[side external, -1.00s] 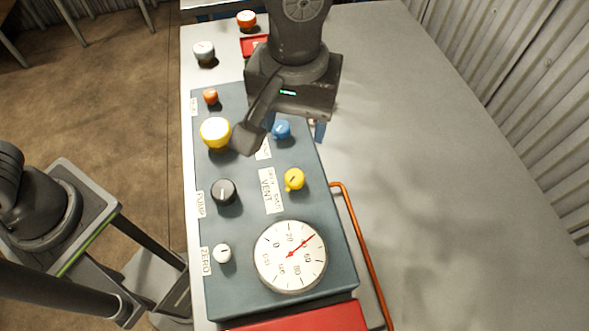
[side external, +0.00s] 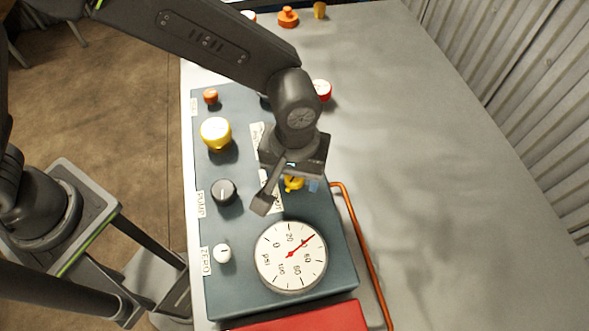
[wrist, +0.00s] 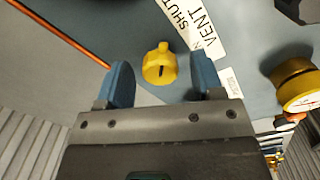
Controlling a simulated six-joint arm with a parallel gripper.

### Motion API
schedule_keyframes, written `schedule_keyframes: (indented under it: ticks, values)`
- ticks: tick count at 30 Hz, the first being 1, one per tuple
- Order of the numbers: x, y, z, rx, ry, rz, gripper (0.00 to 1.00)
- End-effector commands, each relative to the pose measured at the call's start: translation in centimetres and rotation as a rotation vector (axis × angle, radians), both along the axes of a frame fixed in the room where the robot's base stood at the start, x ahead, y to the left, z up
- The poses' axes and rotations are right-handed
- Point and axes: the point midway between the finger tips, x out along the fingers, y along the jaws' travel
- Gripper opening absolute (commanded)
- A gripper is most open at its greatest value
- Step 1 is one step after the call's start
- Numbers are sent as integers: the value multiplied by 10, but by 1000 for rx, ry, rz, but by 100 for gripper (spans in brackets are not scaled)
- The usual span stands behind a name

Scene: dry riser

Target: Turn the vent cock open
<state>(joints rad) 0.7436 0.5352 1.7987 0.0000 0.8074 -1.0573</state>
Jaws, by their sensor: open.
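The vent cock is a small yellow knob (wrist: 160,66) with a short lug and a dark pointer line. In the wrist view it sits on the blue-grey panel beside the white label reading SHUT and VENT (wrist: 190,25). My gripper (wrist: 163,84) is open, with its two blue-padded fingers apart and the yellow knob in line with the gap between them. In the side view my gripper (side external: 293,187) is over the vent cock (side external: 293,184), which is partly hidden by it. Contact with the knob cannot be told.
The panel (side external: 320,225) also carries a gauge (side external: 290,256) with a red needle, a black PUMP knob (side external: 223,191), a white ZERO knob (side external: 222,252) and a larger yellow knob (side external: 215,134). An orange pipe (side external: 362,250) runs along the panel's right side. The right tabletop is clear.

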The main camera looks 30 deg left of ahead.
Motion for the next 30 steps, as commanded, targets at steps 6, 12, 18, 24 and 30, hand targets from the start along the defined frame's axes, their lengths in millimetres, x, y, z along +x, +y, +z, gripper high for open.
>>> schedule_keyframes:
  ticks: [6, 12, 18, 24, 30]
  values:
    - [0, 0, -1, 0, 0, 0, 61]
    - [0, 0, 0, 0, 0, 0, 44]
    - [0, 0, 0, 0, 0, 0, 25]
    - [0, 0, 0, 0, 0, -1, 12]
    - [0, 0, 0, 0, 0, -27, 12]
